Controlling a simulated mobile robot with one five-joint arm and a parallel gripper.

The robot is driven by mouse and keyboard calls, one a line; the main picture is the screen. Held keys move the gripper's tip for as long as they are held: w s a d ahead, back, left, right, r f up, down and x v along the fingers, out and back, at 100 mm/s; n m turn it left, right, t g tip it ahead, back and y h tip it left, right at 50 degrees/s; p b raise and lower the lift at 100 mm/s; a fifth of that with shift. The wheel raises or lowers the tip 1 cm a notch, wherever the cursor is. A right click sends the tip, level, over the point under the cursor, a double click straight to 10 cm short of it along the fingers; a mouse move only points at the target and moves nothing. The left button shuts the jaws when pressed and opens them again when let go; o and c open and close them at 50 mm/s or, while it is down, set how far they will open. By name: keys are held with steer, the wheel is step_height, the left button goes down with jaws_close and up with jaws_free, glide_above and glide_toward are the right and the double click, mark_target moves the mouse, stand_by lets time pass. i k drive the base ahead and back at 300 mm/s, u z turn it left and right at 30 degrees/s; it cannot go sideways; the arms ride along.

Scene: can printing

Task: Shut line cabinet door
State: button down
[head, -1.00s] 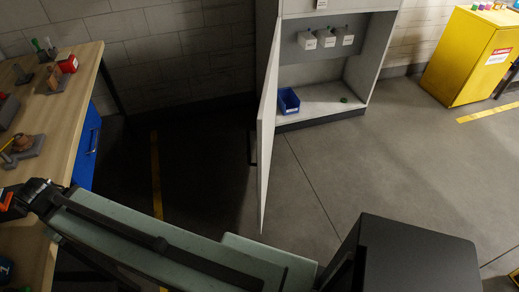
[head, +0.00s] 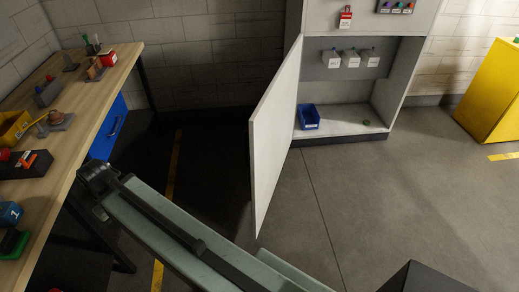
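The line cabinet (head: 348,128) stands at the back, right of centre, in the head view. Its white door (head: 272,140) is swung wide open toward me, on the cabinet's left side, and I see it at a slant. My arm reaches from the bottom of the picture up to the left, left of the door and apart from it in the picture. The arm's far end lies near the edge of the workbench. I cannot make out the gripper's fingers there. No handle shows clearly on the visible door face.
Inside the cabinet are a blue bin (head: 308,116) and several labelled switches. A wooden workbench (head: 110,78) with tools and blocks runs along the left. A yellow cabinet (head: 492,95) stands at the right. The grey floor (head: 400,195) right of the door is clear.

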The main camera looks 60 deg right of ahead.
mark_target(270, 130)
steer(key=z, duration=0.05)
steer(key=i, duration=0.9)
steer(key=u, duration=0.05)
